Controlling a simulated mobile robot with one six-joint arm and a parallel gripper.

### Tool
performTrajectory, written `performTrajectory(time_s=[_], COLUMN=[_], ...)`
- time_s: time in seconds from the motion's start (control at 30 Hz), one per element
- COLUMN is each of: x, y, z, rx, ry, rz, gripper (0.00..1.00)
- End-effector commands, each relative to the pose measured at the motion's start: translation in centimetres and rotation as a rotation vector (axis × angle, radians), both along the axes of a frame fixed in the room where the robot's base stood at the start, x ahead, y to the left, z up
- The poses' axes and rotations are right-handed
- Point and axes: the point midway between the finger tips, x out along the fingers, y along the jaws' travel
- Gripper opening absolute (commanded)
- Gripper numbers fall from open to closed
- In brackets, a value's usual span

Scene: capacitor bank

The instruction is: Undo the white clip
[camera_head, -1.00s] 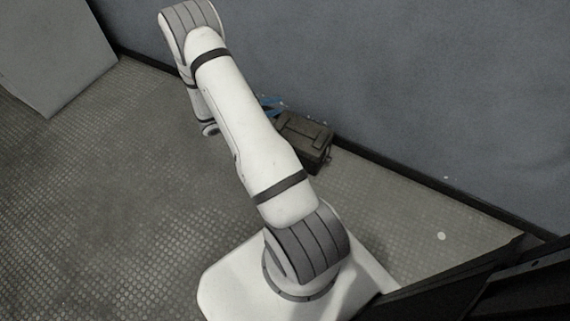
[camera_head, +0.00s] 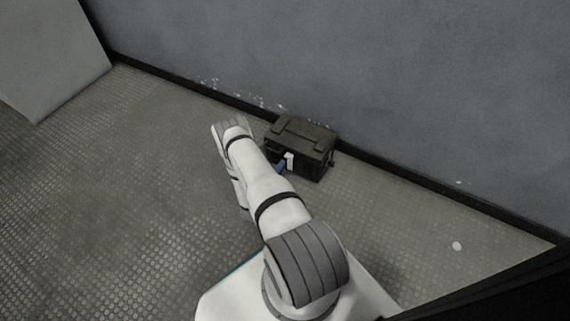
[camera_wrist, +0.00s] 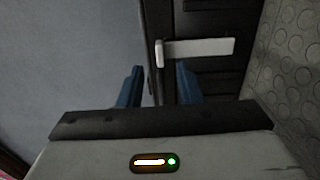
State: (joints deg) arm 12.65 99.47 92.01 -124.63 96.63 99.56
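The white clip (camera_wrist: 200,48) is a flat pale strip across the dark face of the box in the wrist view. Its left end is a raised tab that juts past the box's edge. My gripper (camera_wrist: 160,78) has two blue fingers, open and empty, one on each side of that tab's line. The clip lies just beyond the fingertips; I cannot tell whether they touch. In the head view the clip (camera_head: 290,160) shows on the front of the box, and a blue finger of my gripper (camera_head: 281,167) is close beside it. My arm hides the rest of the gripper.
The dark, lidded box (camera_head: 306,133) stands on the studded metal floor (camera_head: 130,180) near the grey wall (camera_head: 350,60). A pale panel (camera_head: 50,50) stands at the upper left. The floor left of my arm is clear.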

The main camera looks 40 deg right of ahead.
Motion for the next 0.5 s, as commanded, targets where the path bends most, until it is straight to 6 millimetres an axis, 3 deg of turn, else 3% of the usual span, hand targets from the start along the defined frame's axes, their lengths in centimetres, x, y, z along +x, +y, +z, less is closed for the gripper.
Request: performTrajectory(time_s=[0.2,0.5], x=[1.2,1.9], y=[-3.2,-4.5], z=[-0.2,0.0], rx=[-0.001,0.0], ry=[-0.001,0.002], rz=[-0.004,-0.001], gripper=[0.32,0.32])
